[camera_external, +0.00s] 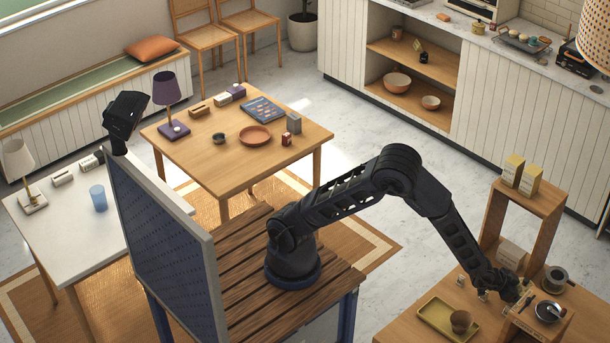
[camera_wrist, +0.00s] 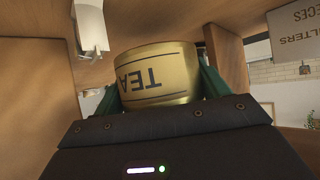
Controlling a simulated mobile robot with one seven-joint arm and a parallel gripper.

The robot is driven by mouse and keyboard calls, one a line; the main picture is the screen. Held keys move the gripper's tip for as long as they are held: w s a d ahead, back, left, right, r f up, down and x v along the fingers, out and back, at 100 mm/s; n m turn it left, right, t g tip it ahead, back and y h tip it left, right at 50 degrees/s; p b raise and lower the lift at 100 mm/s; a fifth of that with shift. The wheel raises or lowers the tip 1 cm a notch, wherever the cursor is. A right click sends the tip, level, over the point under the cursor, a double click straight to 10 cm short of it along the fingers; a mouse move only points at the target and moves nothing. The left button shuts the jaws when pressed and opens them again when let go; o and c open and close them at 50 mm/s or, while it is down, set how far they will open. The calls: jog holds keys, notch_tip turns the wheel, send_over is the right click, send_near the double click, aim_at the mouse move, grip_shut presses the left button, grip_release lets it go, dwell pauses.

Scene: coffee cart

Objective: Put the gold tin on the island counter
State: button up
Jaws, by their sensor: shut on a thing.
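The gold tin (camera_wrist: 158,72), with a dark TEA label, sits between the two green fingers of my gripper (camera_wrist: 162,88), which is shut on it. Its lettering appears upside down in the wrist view. In the external view my gripper (camera_external: 522,296) is low at the wooden coffee cart (camera_external: 405,322), beside a small wooden stand (camera_external: 530,322). I cannot make out the tin clearly there. A long counter (camera_external: 480,42) with a pale top and white panelled front runs along the back right; I cannot tell whether it is the island counter.
A tray (camera_external: 436,318) with a brown cup (camera_external: 461,321) lies left of my gripper. A wooden shelf (camera_external: 494,215) bearing two boxes rises behind it. A dark grinder-like item (camera_external: 555,279) and a metal bowl (camera_external: 548,312) stand close on the right. Wood surrounds the tin closely in the wrist view.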

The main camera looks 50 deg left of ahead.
jog(key=shift+f, duration=1.65)
jog(key=shift+f, duration=0.1)
jog(key=o, duration=2.1)
jog(key=shift+c, duration=0.2)
jog(key=v, duration=1.2)
